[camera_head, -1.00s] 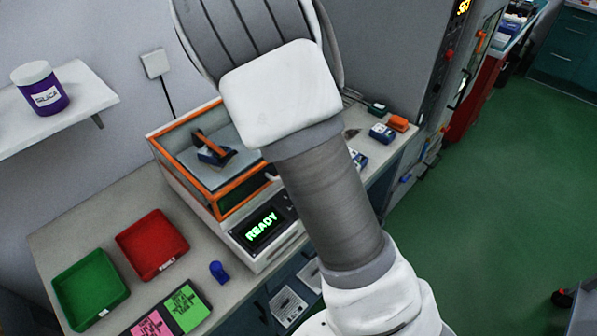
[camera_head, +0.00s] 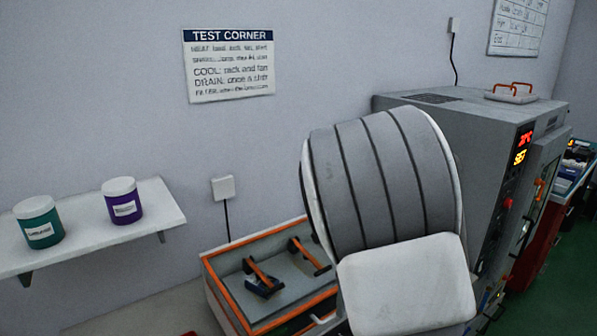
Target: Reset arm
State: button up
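My arm fills the lower middle of the head view, with a ribbed grey joint and a white link cover in front of the bench. My gripper is not visible in this view, so its state does not show. The arm hides the right part of this box.
A large grey oven-like cabinet (camera_head: 473,130) with a red display stands right of the arm. A wall shelf (camera_head: 90,238) at left holds a teal jar (camera_head: 38,222) and a purple jar (camera_head: 122,201). A "TEST CORNER" sign (camera_head: 229,66) hangs on the wall. Green floor shows at lower right.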

jog(key=s+r+n+t, duration=0.2)
jog(key=s+r+n, duration=0.6)
jog(key=s+n, duration=0.3)
jog(key=s+d+r+n+t, duration=0.1)
jog(key=s+r+n+t, duration=0.2)
jog(key=s+r+n, duration=0.5)
jog(key=shift+s+d+n, duration=0.25)
jog(key=shift+s+n, duration=1.55)
jog(key=shift+n, duration=1.4)
jog(key=shift+d, duration=0.1)
